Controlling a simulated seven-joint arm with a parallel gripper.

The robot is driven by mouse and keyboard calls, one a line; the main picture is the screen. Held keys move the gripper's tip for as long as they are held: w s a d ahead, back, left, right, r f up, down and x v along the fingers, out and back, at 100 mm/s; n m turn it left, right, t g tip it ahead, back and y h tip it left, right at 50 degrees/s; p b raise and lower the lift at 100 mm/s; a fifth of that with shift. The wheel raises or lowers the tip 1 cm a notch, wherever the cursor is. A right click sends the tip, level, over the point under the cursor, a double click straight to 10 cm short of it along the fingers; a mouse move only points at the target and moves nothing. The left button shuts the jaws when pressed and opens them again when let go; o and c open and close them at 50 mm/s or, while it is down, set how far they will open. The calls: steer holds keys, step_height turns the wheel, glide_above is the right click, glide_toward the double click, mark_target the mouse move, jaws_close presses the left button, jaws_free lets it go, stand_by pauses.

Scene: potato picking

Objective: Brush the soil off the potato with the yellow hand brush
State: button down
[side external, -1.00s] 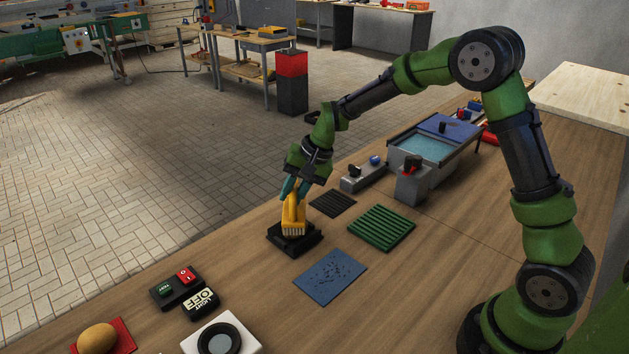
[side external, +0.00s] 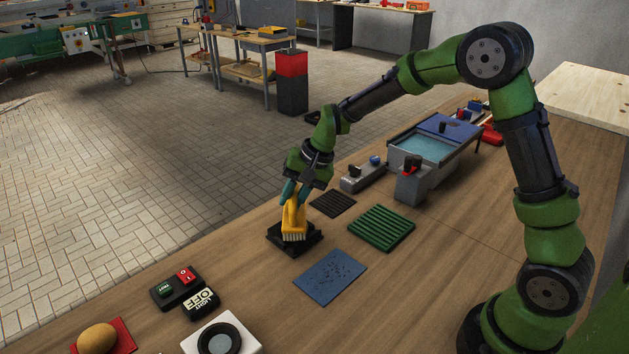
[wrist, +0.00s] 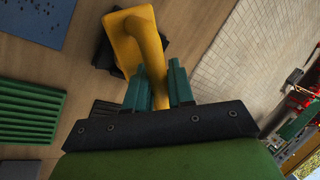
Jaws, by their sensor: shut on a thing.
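The yellow hand brush (side external: 294,220) is upright, bristles down, at the black stand (side external: 275,238) on the bench. My gripper (side external: 293,192) is shut on its handle from above. The wrist view shows the brush's yellow handle (wrist: 153,55) between the teal fingers (wrist: 161,88). I cannot tell whether the bristles touch the stand. The potato (side external: 97,338) lies on a red mat (side external: 126,344) at the lower left, well away from my gripper. Soil specks are not clear on its visible side.
A blue mat (side external: 322,290) with dark crumbs lies right of the stand. A green ribbed mat (side external: 381,229) and dark ribbed mat (side external: 333,203) lie behind it. A water basin (side external: 432,150) stands farther back. A switch box (side external: 176,287), a light-off block (side external: 201,303) and white dial plate (side external: 190,343) sit near the potato.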

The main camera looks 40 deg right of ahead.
steer(key=shift+s+a, duration=0.3)
steer(key=shift+w+d, duration=1.45)
steer(key=shift+s+a+f, duration=0.2)
steer(key=shift+s+a, duration=1.25)
steer(key=shift+a, duration=0.05)
steer(key=shift+w+d+r, duration=0.2)
steer(key=shift+w+d, duration=1.2)
steer(key=shift+d, duration=0.1)
steer(key=shift+s+a+r, duration=0.1)
steer(key=shift+s+a, duration=1)
steer(key=shift+a, duration=0.1)
steer(key=shift+s+a, duration=0.25)
steer(key=shift+w+d, duration=1.35)
steer(key=shift+d, duration=0.15)
steer(key=shift+s+a, duration=0.65)
steer(key=shift+a, duration=0.1)
